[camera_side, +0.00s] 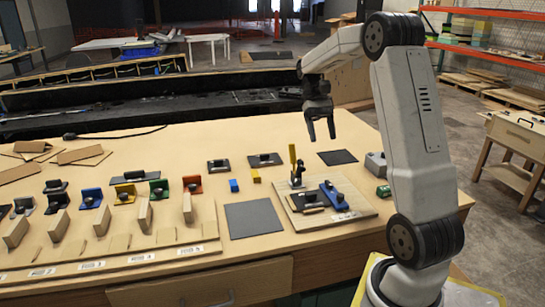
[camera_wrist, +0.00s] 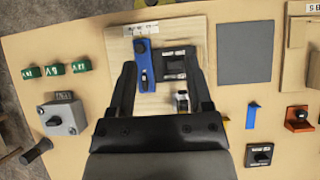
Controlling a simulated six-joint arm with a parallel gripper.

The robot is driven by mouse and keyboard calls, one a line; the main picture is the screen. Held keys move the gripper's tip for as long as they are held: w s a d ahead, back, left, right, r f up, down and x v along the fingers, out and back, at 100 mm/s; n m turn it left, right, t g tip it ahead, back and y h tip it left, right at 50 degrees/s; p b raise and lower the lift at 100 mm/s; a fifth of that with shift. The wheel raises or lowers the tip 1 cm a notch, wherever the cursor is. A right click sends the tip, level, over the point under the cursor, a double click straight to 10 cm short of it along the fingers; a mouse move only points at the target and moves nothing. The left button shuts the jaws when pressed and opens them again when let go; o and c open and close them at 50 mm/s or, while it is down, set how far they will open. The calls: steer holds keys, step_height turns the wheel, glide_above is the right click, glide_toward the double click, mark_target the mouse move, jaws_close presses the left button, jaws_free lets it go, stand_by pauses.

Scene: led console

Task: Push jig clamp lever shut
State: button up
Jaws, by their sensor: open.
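The jig is a pale wooden board (camera_side: 352,214) on the bench, with a blue part (camera_side: 335,197) and a dark block (camera_side: 309,199) on it. The clamp (camera_side: 297,181) stands at the board's back left, its yellow lever (camera_side: 293,155) upright. My gripper (camera_side: 321,128) is open and empty, above and to the right of the lever, apart from it. In the wrist view the fingers (camera_wrist: 162,65) spread over the board, with the blue part (camera_wrist: 143,65) and dark block (camera_wrist: 175,65) between them. The clamp's metal part (camera_wrist: 182,101) shows near the right finger; its lever is not clear there.
A grey mat (camera_side: 254,219) lies left of the board. Small blue (camera_side: 234,186) and yellow (camera_side: 256,176) blocks lie behind it. A grey switch box (camera_side: 376,165) and green pieces (camera_side: 383,191) are at the right. Coloured brackets and wooden blocks fill the left.

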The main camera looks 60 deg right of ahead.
steer(key=c, duration=0.9)
steer(key=m+t, duration=0.1)
steer(key=m, duration=0.1)
steer(key=w+d+m+t+h, duration=0.1)
steer(key=shift+f+m, duration=0.2)
steer(key=shift+m, duration=0.2)
jaws_close()
steer(key=w+d+m+t+h, duration=0.1)
steer(key=m+t, duration=0.1)
steer(key=m, duration=0.2)
steer(key=w+d+r+m+t+h, duration=0.1)
steer(key=d+m+t+h, duration=0.1)
steer(key=m, duration=0.2)
steer(key=w+d+r+m+t+h, duration=0.1)
steer(key=m+h, duration=0.1)
steer(key=m, duration=0.2)
steer(key=shift+w+d+t, duration=0.15)
steer(key=shift+w+t, duration=0.15)
steer(key=shift+t, duration=0.1)
